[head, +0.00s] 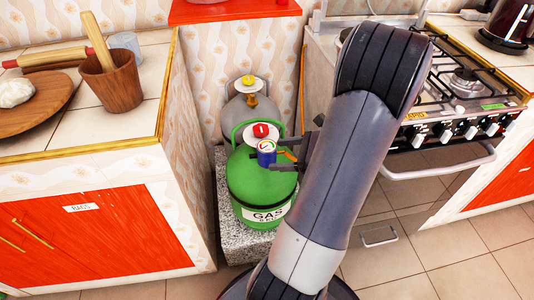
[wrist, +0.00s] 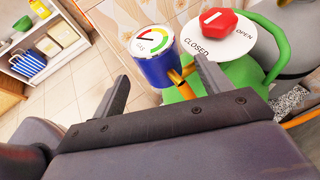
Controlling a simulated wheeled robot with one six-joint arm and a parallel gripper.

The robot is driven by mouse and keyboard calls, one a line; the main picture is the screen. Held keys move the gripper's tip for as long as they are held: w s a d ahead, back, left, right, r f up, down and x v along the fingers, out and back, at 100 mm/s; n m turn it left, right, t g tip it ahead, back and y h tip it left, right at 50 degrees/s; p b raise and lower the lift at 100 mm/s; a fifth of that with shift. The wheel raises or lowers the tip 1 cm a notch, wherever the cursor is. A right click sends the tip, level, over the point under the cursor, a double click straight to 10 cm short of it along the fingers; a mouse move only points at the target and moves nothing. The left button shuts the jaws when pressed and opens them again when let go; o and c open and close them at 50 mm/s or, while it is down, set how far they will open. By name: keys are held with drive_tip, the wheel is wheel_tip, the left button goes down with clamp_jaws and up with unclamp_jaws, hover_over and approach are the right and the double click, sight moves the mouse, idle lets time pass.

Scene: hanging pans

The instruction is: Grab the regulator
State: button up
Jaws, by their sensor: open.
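The regulator is a blue cylinder with a white, coloured gauge face on top. It shows in the head view (head: 267,158) at the green gas bottle's top, and in the wrist view (wrist: 157,70) at upper middle. An orange hose or pipe runs from its side. The green gas bottle (head: 252,183) stands upright. My gripper (head: 288,156) is open beside the regulator; in the wrist view (wrist: 163,72) the regulator appears between and beyond the two fingertips. I see no clear grip on it. My arm hides part of the scene to the right.
A red knob (wrist: 217,21) sits on a white OPEN/CLOSED disc beside the regulator. A grey bottle (head: 250,110) stands behind the green one. The tiled counter (head: 120,125) is left, the stove (head: 450,130) right. The bottles stand on a speckled stone block (head: 243,241).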

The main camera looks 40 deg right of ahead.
sight(270, 152)
drive_tip(key=w+a, duration=0.2)
drive_tip(key=w, duration=0.1)
drive_tip(key=shift+w+a+f+b, duration=0.25)
drive_tip(key=shift+w+a+b, duration=0.1)
drive_tip(key=shift+w+b, duration=0.15)
drive_tip(key=c, duration=1.2)
